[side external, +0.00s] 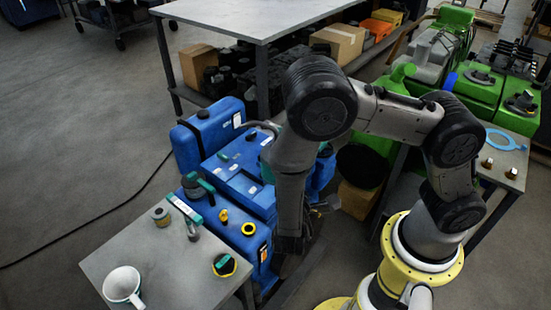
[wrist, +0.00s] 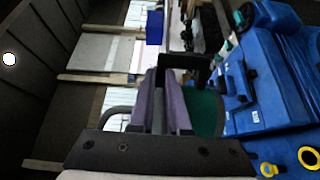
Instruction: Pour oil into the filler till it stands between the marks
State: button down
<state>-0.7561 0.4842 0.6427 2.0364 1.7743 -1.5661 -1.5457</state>
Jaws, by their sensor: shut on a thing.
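In the wrist view my gripper (wrist: 166,95) is shut on an oil can, of which a dark green rounded body (wrist: 206,112), a black upper part and a curved grey tube show. In the side view my arm hides the gripper and most of the can; the grey tube (side external: 262,126) sticks out left of the arm, above the engine. The blue engine (side external: 240,185) carries a yellow ring (side external: 248,229), apparently the filler, and a small yellow handle (side external: 223,215), apparently the dipstick. The wrist view shows the ring (wrist: 309,157) at lower right, apart from the can. No oil level shows.
A grey bench stands behind the engine. Green machinery (side external: 485,90) is at right.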

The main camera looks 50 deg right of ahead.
notch_tip(320, 180, down, 21)
jog(key=n, duration=0.2)
jog(key=shift+s+d, duration=0.25)
dwell(0.9)
jog(key=shift+s+d+r+n+h, duration=0.15)
jog(key=shift+r+n+h, duration=0.15)
jog(key=shift+r+n, duration=0.2)
jog(key=shift+r, duration=0.1)
dwell(0.3)
jog(key=shift+s+r+n+t, duration=0.1)
jog(key=shift+r+n+t, duration=0.2)
jog(key=shift+r+n, duration=0.15)
jog(key=shift+d+r, duration=0.1)
jog(key=shift+r, duration=0.05)
dwell(0.3)
jog(key=shift+r+n, duration=0.45)
